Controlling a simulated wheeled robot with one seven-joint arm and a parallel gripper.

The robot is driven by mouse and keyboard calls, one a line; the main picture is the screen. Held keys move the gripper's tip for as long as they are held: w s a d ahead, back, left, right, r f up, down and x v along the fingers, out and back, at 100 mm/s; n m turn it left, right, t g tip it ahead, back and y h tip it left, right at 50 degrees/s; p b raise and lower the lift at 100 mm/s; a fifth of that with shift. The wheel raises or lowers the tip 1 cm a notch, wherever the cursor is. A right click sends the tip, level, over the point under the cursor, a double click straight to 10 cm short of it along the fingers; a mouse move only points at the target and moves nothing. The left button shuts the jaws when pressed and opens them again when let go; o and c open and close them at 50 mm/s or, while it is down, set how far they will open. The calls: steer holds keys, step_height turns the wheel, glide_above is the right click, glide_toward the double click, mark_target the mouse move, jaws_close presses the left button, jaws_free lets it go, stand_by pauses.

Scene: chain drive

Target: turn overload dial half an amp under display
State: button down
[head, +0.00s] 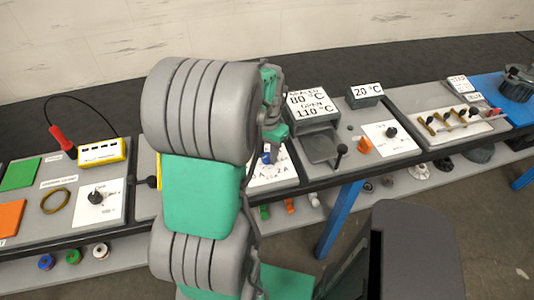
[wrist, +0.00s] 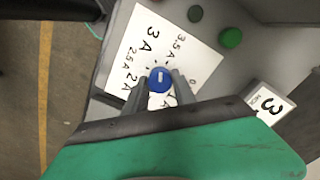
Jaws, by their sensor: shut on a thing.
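The overload dial (wrist: 160,72) is a round blue knob with a short white mark, on a white scale plate (wrist: 192,50). The scale shows 2A, 2.5A, 3A and 3.5A on the left and top; the fingers partly cover the lower labels. The mark runs roughly up and down in the wrist view; which end points is unclear. My gripper (wrist: 160,80) is shut on the dial, one finger on each side. The head view shows the blue dial (head: 267,155) beside my arm.
In the head view, a grey oven-like box (head: 318,120) with temperature signs stands right of the dial. A yellow meter (head: 102,152) and another black knob (head: 96,197) lie left of my arm.

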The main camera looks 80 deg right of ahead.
mark_target(267, 156)
steer(key=n, duration=1.2)
steer(key=shift+n, duration=0.3)
stand_by(0.4)
steer(key=c, duration=1)
jaws_free()
steer(key=shift+c, duration=0.2)
step_height(267, 156, up, 8)
steer(key=shift+f+b, duration=0.1)
steer(key=shift+b, duration=0.45)
